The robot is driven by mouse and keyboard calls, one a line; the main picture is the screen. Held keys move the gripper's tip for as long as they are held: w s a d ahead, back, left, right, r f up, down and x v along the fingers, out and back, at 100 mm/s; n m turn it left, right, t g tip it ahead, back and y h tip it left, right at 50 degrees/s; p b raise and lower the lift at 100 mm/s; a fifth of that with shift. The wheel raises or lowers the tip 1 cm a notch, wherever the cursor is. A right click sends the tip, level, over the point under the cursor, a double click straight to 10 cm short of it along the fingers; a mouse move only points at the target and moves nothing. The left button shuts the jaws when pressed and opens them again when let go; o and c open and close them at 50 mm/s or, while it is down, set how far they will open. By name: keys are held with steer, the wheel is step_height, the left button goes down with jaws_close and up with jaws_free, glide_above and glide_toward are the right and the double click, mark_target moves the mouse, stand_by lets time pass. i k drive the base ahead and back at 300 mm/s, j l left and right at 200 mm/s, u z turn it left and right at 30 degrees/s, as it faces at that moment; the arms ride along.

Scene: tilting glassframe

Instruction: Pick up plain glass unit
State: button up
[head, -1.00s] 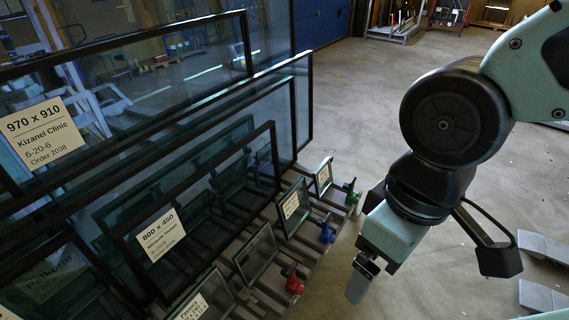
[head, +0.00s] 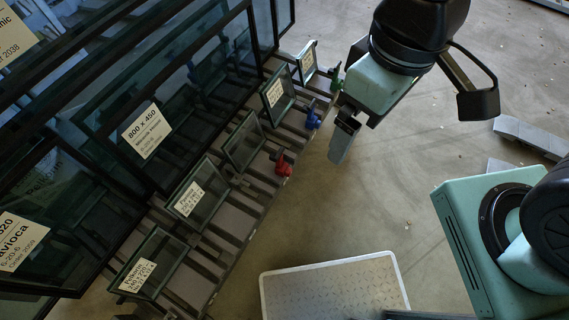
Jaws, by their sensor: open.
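The plain glass unit (head: 244,143) is a small dark-framed pane without a label. It stands tilted on the slatted rack, between labelled small panes. My gripper (head: 343,142) is to the right of the rack, pointing down over the floor, apart from the plain unit. It is open, with nothing seen in it; one finger largely hides the other. A red clamp (head: 282,163) sits at the plain unit's right side.
Small labelled panes (head: 278,94) (head: 190,200) stand on both sides of the plain unit. A blue clamp (head: 313,115) and a green clamp (head: 336,80) are on the rack's edge. Large framed panes (head: 150,120) lean at left. A grey platform (head: 335,288) is at the bottom. Floor between is clear.

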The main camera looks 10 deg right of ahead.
mark_target(243, 145)
steer(key=u, duration=3.7)
steer(key=z, duration=3.1)
steer(key=i+l+u, duration=0.45)
steer(key=l+u, duration=0.25)
steer(key=i+l+u, duration=0.3)
steer(key=k+l, duration=0.05)
steer(key=k, duration=0.05)
